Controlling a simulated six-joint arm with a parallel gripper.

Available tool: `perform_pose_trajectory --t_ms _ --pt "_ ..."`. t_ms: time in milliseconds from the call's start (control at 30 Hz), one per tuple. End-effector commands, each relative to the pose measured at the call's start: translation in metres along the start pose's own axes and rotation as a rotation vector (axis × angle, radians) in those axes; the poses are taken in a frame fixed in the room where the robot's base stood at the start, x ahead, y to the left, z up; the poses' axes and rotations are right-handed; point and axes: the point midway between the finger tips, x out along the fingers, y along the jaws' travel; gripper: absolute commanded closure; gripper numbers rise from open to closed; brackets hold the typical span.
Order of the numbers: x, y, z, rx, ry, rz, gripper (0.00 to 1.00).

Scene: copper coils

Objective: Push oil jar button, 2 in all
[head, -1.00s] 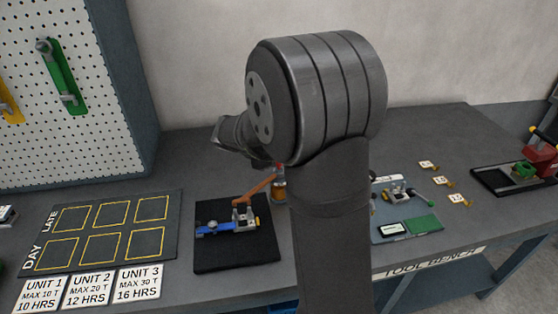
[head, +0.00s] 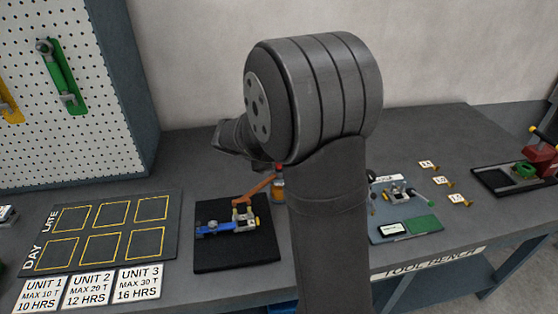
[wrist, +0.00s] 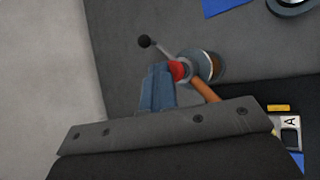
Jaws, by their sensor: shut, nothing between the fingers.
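The oil jar (head: 279,187) is a small amber jar with a red button on top, on the bench behind the black mat, partly hidden by my arm. In the wrist view the jar (wrist: 213,66) shows from above, with its red button (wrist: 178,71) and a thin rod ending in a black ball (wrist: 144,41). My gripper (wrist: 160,68) is shut and empty, its fingertips just left of the red button in that view. I cannot tell whether they touch it. In the head view the gripper is hidden behind my arm.
An orange lever (head: 258,189) on a blue and metal tool stands close to the jar, on a black mat (head: 235,256). A board with a green block (head: 423,223) lies to the right. A yellow-outlined board (head: 172,240) lies to the left.

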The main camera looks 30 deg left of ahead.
Motion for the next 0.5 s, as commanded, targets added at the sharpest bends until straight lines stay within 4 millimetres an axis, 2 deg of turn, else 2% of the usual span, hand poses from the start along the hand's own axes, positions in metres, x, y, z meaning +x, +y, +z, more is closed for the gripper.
perform_pose_trajectory --t_ms 500 --pt "-0.016 0.011 0.012 0.001 0.0 -0.001 1.0"
